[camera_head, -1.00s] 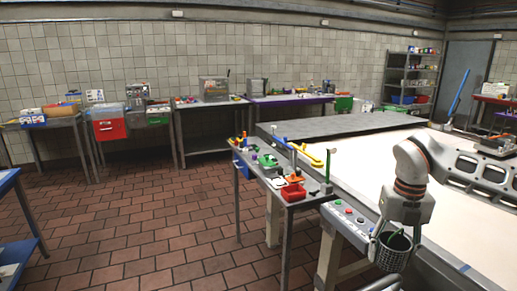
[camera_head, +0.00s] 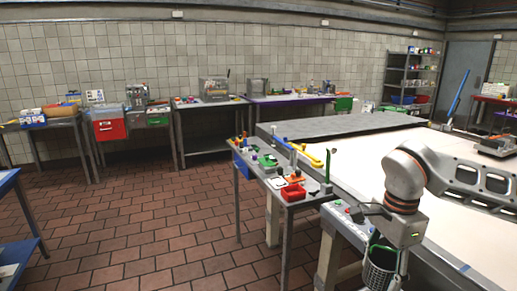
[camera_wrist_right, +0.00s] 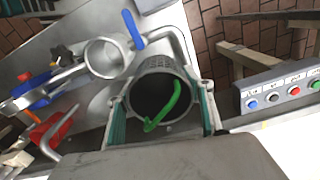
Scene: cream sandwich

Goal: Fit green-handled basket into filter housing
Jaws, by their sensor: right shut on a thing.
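The grey mesh basket (camera_head: 379,271) with a green handle hangs from my right gripper (camera_head: 385,251) at the front corner of the big pale table. In the right wrist view, the fingers of my right gripper (camera_wrist_right: 162,112) are shut on both sides of the basket (camera_wrist_right: 163,68). Its open mouth and curved green handle (camera_wrist_right: 166,110) face the camera. An open round metal cup (camera_wrist_right: 103,57) with a blue lever stands just left of the basket and may be the filter housing. Whether the two touch is unclear. My left gripper is out of view.
A control panel (camera_wrist_right: 283,92) with several coloured buttons lies right of the basket. Bent metal pipes and a red part (camera_wrist_right: 52,130) lie left. A narrow side table (camera_head: 283,180) holds a red bin (camera_head: 293,192) and small tools. The tiled floor at left is clear.

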